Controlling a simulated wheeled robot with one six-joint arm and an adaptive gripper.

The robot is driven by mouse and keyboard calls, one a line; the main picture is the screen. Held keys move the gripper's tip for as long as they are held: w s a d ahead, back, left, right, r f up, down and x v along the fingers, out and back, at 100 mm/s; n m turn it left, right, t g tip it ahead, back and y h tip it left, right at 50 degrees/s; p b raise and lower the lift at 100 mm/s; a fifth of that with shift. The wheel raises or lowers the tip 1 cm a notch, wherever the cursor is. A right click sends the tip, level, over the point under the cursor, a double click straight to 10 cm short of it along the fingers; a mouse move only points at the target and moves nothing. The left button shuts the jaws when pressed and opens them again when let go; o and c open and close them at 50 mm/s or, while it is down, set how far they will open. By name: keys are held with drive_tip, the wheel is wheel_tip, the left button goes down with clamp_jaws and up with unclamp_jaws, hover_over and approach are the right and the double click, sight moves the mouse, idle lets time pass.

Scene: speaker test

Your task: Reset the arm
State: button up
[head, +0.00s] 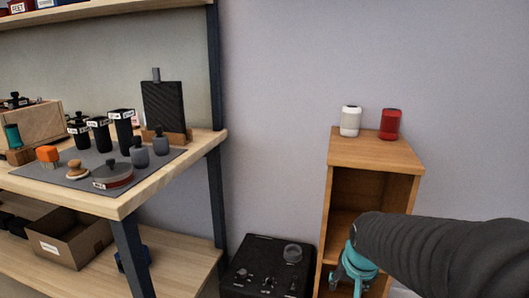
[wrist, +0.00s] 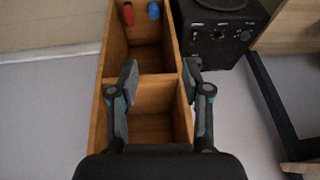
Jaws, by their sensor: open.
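My arm comes in from the right in the head view, its dark sleeve ending at my teal gripper (head: 349,282) low in front of the wooden cabinet (head: 376,150). In the wrist view my gripper (wrist: 161,78) is open, its two fingers well apart with nothing between them. The cabinet's open compartments (wrist: 151,95) lie behind the fingers. I cannot tell how close the fingertips are to the cabinet.
A white cylinder (head: 350,121) and a red cylinder (head: 390,124) stand on the cabinet top. A black speaker box (head: 240,283) stands left of the cabinet. A wooden workbench (head: 130,199) at left holds several tools and containers. A cardboard box (head: 68,252) sits on its lower shelf.

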drive_tip(key=s+a+r+n, duration=0.1)
drive_tip(key=s+r, duration=0.2)
drive_tip(key=s, duration=0.4)
drive_tip(key=s+a+r+n+t, duration=0.1)
drive_tip(key=s+a+r+n, duration=0.1)
drive_tip(key=s, duration=0.5)
drive_tip(key=shift+s+r, duration=0.3)
drive_tip(key=shift+r, duration=0.25)
